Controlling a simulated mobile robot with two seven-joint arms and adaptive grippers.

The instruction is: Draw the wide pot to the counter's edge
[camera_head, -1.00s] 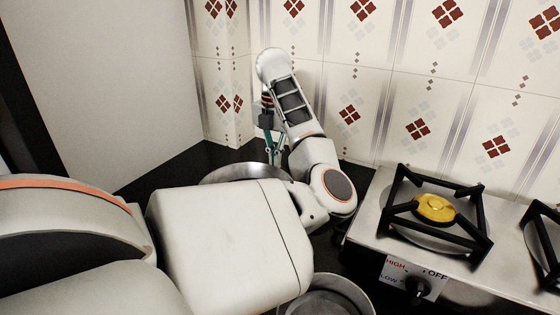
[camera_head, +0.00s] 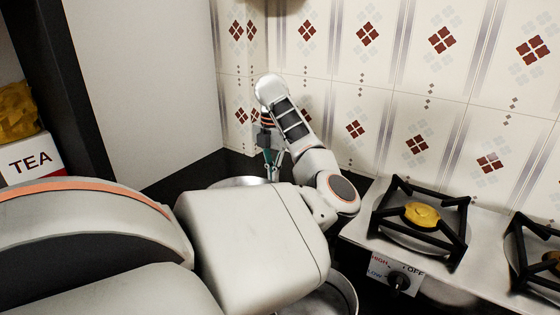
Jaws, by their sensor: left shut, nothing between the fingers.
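A wide metal pot (camera_head: 232,182) stands on the dark counter (camera_head: 190,178) toward the back corner. Only its far rim shows; my left arm hides the rest. My left gripper (camera_head: 273,178) points down at the pot's far right rim, its fingers shut with nothing held. The picture does not show clearly whether the fingers touch the rim or are inside it. My right gripper is not in view.
A second metal pan (camera_head: 345,292) sits at the near edge, partly under my arm. A stove (camera_head: 358,232) with black grates and a yellow burner (camera_head: 422,214) stands at right. Tiled wall (camera_head: 400,110) closes the back. A TEA box (camera_head: 32,160) is at left.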

